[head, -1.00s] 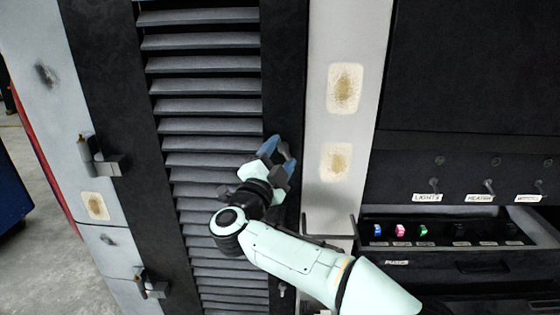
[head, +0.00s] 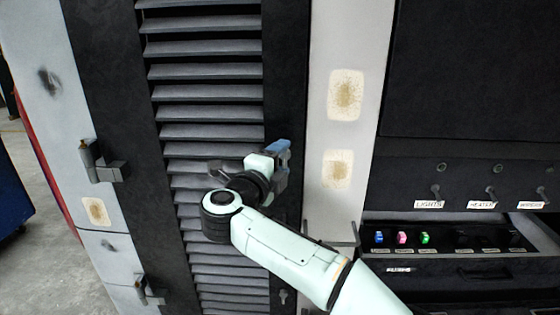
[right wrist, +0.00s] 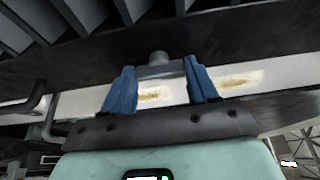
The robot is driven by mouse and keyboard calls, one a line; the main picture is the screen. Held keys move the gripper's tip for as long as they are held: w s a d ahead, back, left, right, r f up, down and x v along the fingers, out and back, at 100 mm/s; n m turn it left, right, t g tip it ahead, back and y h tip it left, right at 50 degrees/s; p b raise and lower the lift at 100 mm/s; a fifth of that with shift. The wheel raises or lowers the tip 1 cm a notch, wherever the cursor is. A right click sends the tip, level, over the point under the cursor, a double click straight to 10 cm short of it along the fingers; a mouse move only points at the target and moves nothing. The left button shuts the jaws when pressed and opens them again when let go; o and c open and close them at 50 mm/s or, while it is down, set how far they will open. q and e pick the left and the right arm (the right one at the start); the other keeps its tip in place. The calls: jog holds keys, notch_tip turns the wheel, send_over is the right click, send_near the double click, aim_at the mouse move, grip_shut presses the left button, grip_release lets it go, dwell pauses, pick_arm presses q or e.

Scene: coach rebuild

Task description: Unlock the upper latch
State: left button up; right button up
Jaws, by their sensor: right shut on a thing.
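The upper latch (right wrist: 160,68), a grey bar with a round boss, shows between my fingertips in the right wrist view, against the dark door frame. My right gripper (right wrist: 160,80) has its two blue fingers on either side of this bar and is shut on it. In the head view my right gripper (head: 278,148) is at the dark right edge strip of the louvred door, seen nearly edge-on. It hides most of the latch there. My left gripper is not in view.
The louvred door (head: 215,130) has hinge-like brackets (head: 103,162) on its left. A small lower fitting (head: 283,294) sits below my gripper. A pale post (head: 342,140) with rusty patches stands right, beside a switch panel (head: 440,235).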

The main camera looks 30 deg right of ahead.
dwell(0.3)
jog(key=o, duration=1.1)
jog(key=shift+c, duration=0.2)
jog(key=b+v, duration=0.1)
jog(key=v, duration=1.2)
jog(key=shift+b, duration=0.4)
jog(key=shift+s+a, duration=0.15)
